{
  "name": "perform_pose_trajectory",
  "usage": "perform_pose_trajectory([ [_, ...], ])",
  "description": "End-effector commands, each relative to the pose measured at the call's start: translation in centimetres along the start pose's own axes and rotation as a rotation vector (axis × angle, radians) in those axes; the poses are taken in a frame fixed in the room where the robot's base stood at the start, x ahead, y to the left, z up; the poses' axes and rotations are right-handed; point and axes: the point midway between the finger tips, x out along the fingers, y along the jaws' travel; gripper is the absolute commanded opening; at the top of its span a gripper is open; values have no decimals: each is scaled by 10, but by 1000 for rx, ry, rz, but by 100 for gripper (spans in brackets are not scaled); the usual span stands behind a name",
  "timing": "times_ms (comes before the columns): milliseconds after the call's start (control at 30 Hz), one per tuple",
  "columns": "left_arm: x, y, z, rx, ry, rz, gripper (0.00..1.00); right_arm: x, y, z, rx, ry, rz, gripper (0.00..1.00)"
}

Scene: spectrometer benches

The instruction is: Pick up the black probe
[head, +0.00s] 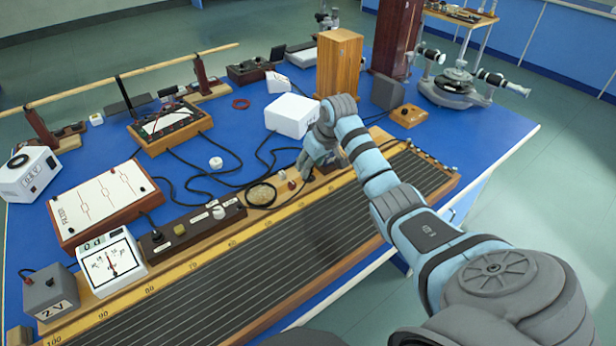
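My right arm reaches in from the lower right. Its gripper (307,166) points down over the back edge of the long wire board (240,265), near the middle of the table. The fingertips are small and partly hidden by the gripper's own body, so I cannot tell if they are open or shut. I cannot clearly make out the black probe. A thin black cable (237,172) loops over the blue table and ends close to the gripper. My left gripper is not in view.
A white box (292,115) and a tall wooden block (339,65) stand behind the gripper. A dark terminal strip (190,230), a white meter (112,262) and a grey 2 V box (50,291) lie to the left. Blue tabletop (480,135) is clear at the right.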

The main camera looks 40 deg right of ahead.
Motion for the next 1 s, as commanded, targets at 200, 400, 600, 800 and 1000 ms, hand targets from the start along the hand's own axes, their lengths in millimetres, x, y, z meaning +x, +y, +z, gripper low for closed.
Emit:
perform_pose_trajectory([
  [200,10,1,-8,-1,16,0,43,31,0,1,-1,-1,-1,39],
  [400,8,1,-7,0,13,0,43,30,0,0,-2,0,0,33],
  [600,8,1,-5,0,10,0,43,30,0,0,-2,-1,0,1],
  [800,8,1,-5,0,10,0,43,30,0,0,-2,0,0,0],
  [1000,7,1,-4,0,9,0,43,26,0,-2,-2,0,0,0],
])
